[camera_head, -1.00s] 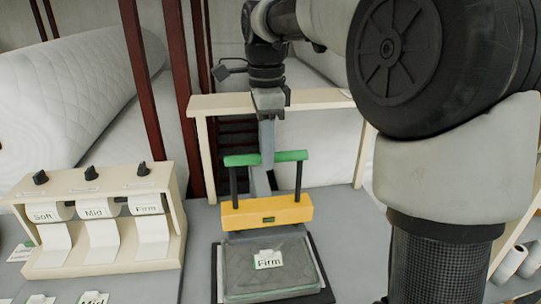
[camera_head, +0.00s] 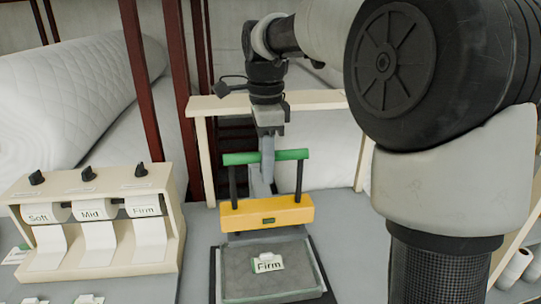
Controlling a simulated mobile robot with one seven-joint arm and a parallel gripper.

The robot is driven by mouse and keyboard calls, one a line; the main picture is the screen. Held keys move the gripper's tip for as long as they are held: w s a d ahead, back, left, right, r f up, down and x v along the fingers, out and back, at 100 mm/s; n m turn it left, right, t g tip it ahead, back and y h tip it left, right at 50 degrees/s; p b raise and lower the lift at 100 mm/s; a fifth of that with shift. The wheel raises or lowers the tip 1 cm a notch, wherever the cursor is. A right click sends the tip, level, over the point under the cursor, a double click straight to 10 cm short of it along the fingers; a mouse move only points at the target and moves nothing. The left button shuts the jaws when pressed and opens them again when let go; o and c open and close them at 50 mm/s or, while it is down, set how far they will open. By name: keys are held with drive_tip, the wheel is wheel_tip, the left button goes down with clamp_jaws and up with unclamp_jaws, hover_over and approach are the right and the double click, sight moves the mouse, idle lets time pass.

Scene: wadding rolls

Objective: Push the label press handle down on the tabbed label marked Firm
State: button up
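The label press has a green handle bar (camera_head: 240,158) on two dark posts above a yellow crosspiece (camera_head: 240,216). The handle stands up, clear of the crosspiece. Below it, on the grey press bed (camera_head: 245,285), lies a white tabbed label marked Firm (camera_head: 268,264), with green at its edge. My gripper (camera_head: 267,172) points down at the middle of the handle. Its narrow grey fingers overlap the bar in this view. I cannot tell whether they touch it, or whether they are open or shut.
At left a cream dispenser (camera_head: 80,272) carries rolls marked Soft, Mid and Firm, each under a black knob. A cream frame (camera_head: 205,104) stands behind the press, with dark red posts and white quilted rolls (camera_head: 75,95). My arm blocks the right side.

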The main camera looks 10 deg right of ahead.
sight(268, 207)
drive_tip(key=shift+f+b, duration=2.3)
drive_tip(key=shift+f, duration=1.65)
drive_tip(key=shift+s+f, duration=0.15)
drive_tip(key=shift+f, duration=0.15)
drive_tip(key=shift+s+d+f+b, duration=0.1)
drive_tip(key=shift+s+f+b, duration=0.05)
drive_tip(key=shift+f+b, duration=0.4)
drive_tip(key=shift+s+f+b, duration=0.1)
drive_tip(key=shift+f+b, duration=0.35)
drive_tip(key=shift+f, duration=0.2)
drive_tip(key=r+p, duration=0.4)
drive_tip(key=shift+w+r, duration=0.1)
drive_tip(key=shift+w, duration=0.25)
wheel_tip(268, 207, up, 12)
drive_tip(key=p, duration=1)
drive_tip(key=shift+f, duration=0.2)
drive_tip(key=shift+r, duration=0.1)
